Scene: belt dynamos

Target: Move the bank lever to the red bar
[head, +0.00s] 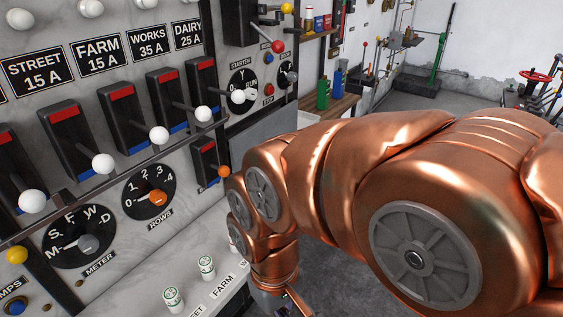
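No label reading "bank" is legible, so I cannot tell for sure which lever it is. A small black switch (205,158) has a red bar (207,146) at its top, a blue bar at its bottom, and a lever with an orange knob (223,171) hanging low, near the blue end. Several larger switches have red bars on top, blue bars below, and white-knobbed levers (159,136) pointing out low. My gripper (297,303) is at the bottom edge, below and right of the orange knob, apart from the panel. Its fingertips are cut off.
My copper arm covers the right half. Dials for rows (149,192) and meter (77,236) sit below the switches. A long dark rail crosses the panel. Small labelled white cylinders (206,267) stand on the ledge. A starter dial (242,92) is at upper right.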

